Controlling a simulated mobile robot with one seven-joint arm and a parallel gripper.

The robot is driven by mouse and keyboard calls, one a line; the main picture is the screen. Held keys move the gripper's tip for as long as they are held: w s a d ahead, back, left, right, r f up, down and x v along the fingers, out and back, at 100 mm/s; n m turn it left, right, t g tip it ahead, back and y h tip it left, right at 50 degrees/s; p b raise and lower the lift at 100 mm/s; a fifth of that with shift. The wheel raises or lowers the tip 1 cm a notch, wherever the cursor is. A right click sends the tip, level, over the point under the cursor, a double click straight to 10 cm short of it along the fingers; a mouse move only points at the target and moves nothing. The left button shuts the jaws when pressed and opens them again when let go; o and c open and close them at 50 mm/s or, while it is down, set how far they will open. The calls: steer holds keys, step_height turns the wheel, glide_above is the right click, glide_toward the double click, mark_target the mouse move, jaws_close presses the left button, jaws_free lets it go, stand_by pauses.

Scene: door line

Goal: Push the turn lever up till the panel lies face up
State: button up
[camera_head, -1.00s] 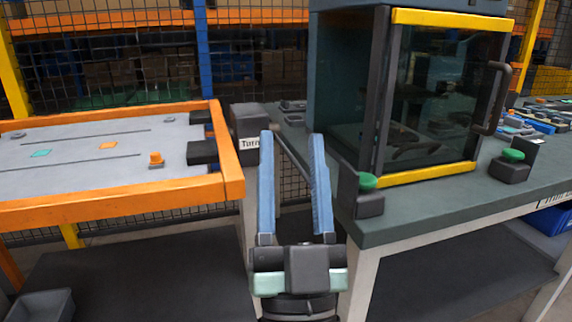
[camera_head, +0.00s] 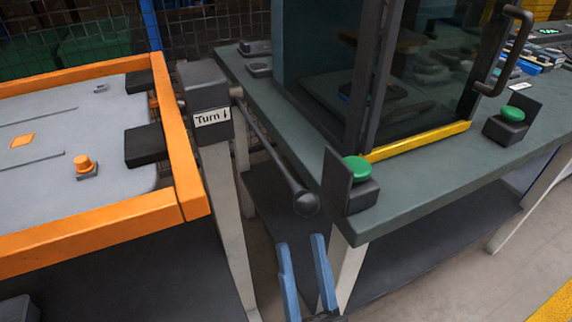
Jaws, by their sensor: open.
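The turn lever (camera_head: 273,150) is a dark rod with a ball knob (camera_head: 305,202) at its end. It runs from a grey pivot box (camera_head: 205,92) down to the right, toward the camera. The box bears a label (camera_head: 212,117) reading "Turn" with an arrow. The panel (camera_head: 45,150) is a light grey plate in an orange frame (camera_head: 182,150), lying about flat, with an orange knob and markings on its upper side. My gripper (camera_head: 302,262) is open and empty. Its two blue fingers show below the ball knob in the picture, apart from it.
A dark green bench (camera_head: 430,165) with a glass-doored cabinet (camera_head: 430,80) stands to the right. Two green buttons (camera_head: 357,170) (camera_head: 512,114) sit along its front edge. Pale legs stand on both sides of the gap under the lever. Open floor (camera_head: 440,275) lies at the front right.

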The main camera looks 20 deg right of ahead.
mark_target(289, 173)
steer(key=x, duration=1)
steer(key=shift+w+r, duration=0.25)
steer(key=shift+r, duration=0.05)
jaws_close()
stand_by(0.9)
